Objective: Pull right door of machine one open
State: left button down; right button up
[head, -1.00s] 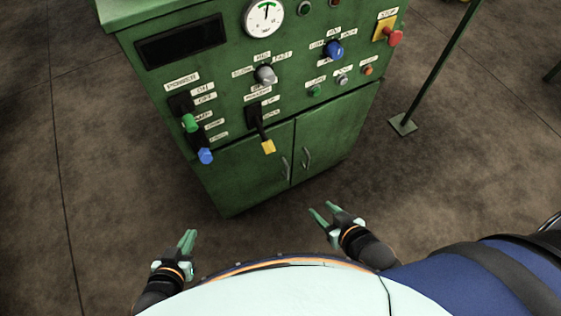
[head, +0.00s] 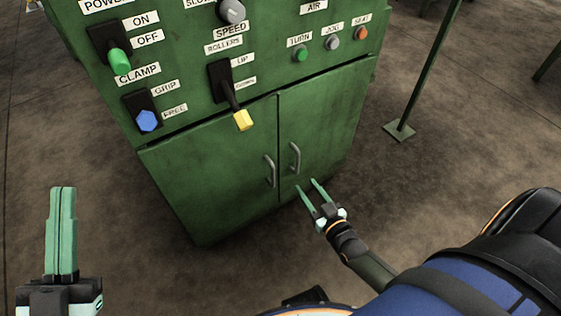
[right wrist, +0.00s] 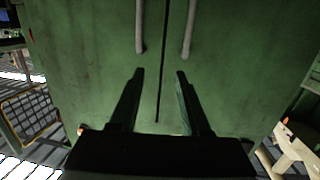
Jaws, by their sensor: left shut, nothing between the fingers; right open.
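Machine one is a green cabinet with a control panel above two doors. The right door (head: 325,125) is closed, with a grey vertical handle (head: 295,157) near the middle seam. The left door (head: 215,170) is closed too, with its own handle (head: 270,171). In the right wrist view the right door's handle (right wrist: 188,30) is at the upper right of centre. My right gripper (head: 308,188) is open and empty, just below and in front of that handle, not touching it. It also shows in the right wrist view (right wrist: 159,72). My left gripper (head: 62,190) is shut and empty at lower left.
A yellow-tipped lever (head: 242,120) juts from the panel above the left door. A green knob (head: 119,61) and a blue knob (head: 147,121) stick out at the left. A thin green post (head: 420,85) stands right of the machine. The floor in front is clear.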

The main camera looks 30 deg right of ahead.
aim_at(299, 159)
jog(key=shift+m+t+h, duration=0.5)
jog(key=shift+t+h, duration=0.1)
jog(key=shift+h, duration=0.2)
jog(key=shift+w+d+f+b, duration=0.7)
jog(key=shift+w+b, duration=0.7)
jog(key=shift+w, duration=0.9)
jog(key=shift+w+d+f+b, duration=0.5)
jog(key=shift+w+d+b, duration=0.65)
jog(key=shift+w, duration=1.1)
jog(key=shift+w+d+f+b, duration=0.6)
jog(key=shift+w+b, duration=1)
jog(key=shift+w, duration=0.7)
pick_arm(q)
jog(key=s+f+m+h, duration=0.1)
jog(key=f+h, duration=0.1)
jog(key=s+d+f+m+h, duration=0.1)
jog(key=s+f+m+h, duration=0.1)
jog(key=shift+s+d+f+m, duration=0.15)
jog(key=shift+s+f+m, duration=0.05)
jog(key=shift+f+m, duration=0.15)
pick_arm(e)
grip_shut()
